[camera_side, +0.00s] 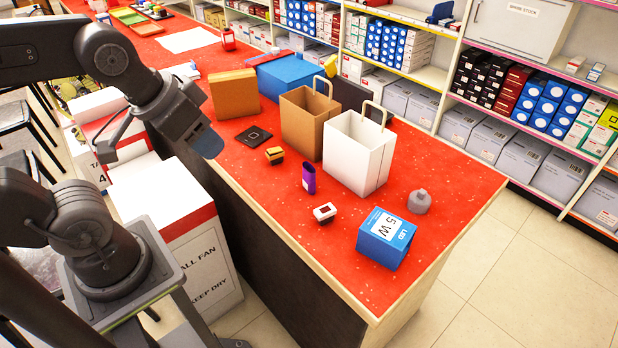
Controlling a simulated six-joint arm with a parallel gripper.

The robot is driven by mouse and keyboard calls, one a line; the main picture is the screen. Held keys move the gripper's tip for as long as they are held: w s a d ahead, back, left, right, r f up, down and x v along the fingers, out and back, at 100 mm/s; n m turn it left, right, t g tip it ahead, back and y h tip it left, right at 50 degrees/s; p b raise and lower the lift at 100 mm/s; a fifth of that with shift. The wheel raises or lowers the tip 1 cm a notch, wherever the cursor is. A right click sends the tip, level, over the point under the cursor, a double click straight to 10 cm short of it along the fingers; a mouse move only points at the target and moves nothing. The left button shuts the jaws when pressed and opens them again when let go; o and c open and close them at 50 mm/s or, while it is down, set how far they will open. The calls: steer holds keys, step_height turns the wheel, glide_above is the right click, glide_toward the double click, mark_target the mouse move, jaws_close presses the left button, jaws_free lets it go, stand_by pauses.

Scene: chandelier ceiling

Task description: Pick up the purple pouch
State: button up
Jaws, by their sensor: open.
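The purple pouch (309,178) stands upright on the red counter (262,205), left of the white paper bag and in front of the brown one. It is small and narrow, with a dark top. My gripper (205,143) is at the left, above the counter's left edge. It is open and well apart from the pouch, with nothing seen between its jaws. The far side of the gripper is hidden by its own body.
Near the pouch are a white bag (357,153), a brown bag (305,125), a small yellow-black item (274,155) and a small white-red item (324,213). Red counter is clear left of the pouch.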

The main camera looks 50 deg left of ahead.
steer(key=shift+o, duration=1.1)
